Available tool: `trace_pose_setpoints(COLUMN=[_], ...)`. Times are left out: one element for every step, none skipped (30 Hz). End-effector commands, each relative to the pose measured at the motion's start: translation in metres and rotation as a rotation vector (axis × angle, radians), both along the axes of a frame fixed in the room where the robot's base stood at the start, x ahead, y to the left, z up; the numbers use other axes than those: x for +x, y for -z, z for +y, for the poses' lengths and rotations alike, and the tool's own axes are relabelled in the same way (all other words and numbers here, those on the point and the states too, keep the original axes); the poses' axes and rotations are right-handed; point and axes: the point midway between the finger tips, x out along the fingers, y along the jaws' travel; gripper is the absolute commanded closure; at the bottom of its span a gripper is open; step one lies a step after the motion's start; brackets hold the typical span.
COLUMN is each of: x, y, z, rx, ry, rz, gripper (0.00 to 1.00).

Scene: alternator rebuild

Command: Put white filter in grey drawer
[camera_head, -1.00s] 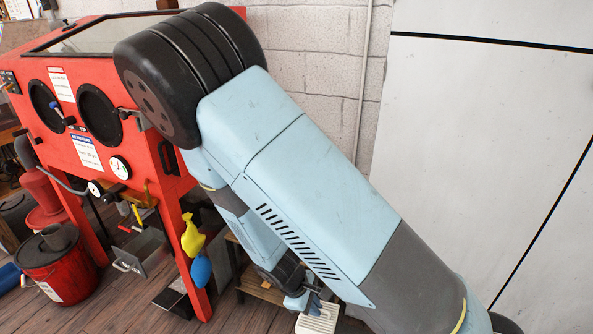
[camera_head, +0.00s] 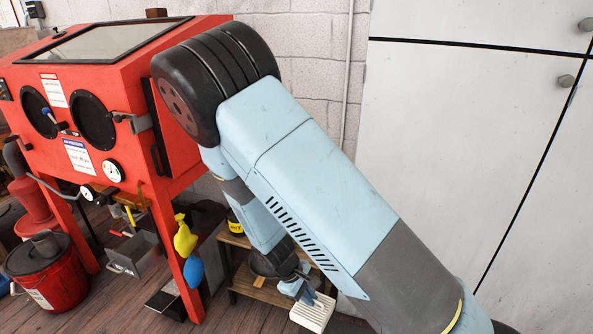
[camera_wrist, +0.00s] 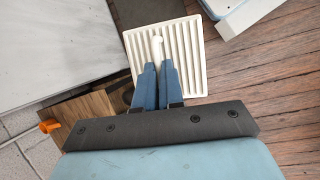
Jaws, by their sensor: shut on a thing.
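The white filter (camera_wrist: 178,55) is a square slatted panel held at the tips of my gripper (camera_wrist: 158,65) in the wrist view. The two blue fingers are shut on a raised white stub on its face. In the head view the filter (camera_head: 313,311) shows low in the middle, below my gripper (camera_head: 305,287), beside a low wooden shelf. A grey open-topped drawer-like box (camera_head: 126,259) with a front handle sits low under the red cabinet, to the left of the filter and apart from it. Its inside is only partly visible.
The red cabinet (camera_head: 60,95) stands on legs at left, with a yellow spray bottle (camera_head: 184,237) and blue item (camera_head: 194,271) at its near leg. A red bucket (camera_head: 48,275) stands left of the grey box. The wooden shelf (camera_head: 268,289) is behind my gripper.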

Motion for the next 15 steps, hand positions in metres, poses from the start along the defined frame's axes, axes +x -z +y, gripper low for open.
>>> trace_pose_setpoints(x=[0.012,0.019,0.028,0.035,0.042,0.051,0.058,0.064,0.073,0.079,0.086,0.094,0.101,0.107,0.116], y=[0.0,0.0,0.0,0.0,0.0,0.0,-0.001,-0.001,-0.001,-0.002,-0.002,-0.002,-0.003,-0.003,-0.004], z=[-0.005,-0.008,-0.012,-0.015,-0.019,-0.023,-0.027,-0.031,-0.036,-0.041,-0.046,-0.052,-0.057,-0.062,-0.069], rx=[-0.001,-0.001,-0.003,-0.003,-0.004,-0.004,-0.005,-0.005,-0.005,-0.005,-0.005,-0.006,-0.005,-0.006,-0.006], ry=[0.042,0.068,0.105,0.131,0.157,0.192,0.218,0.246,0.28,0.306,0.332,0.368,0.394,0.422,0.455], rz=[-0.003,-0.005,-0.005,-0.007,-0.008,-0.009,-0.01,-0.01,-0.011,-0.011,-0.012,-0.011,-0.013,-0.011,-0.012], gripper=[1.0,1.0,1.0,1.0,1.0,1.0,1.0,1.0,1.0,1.0,1.0,1.0,1.0,1.0,1.0])
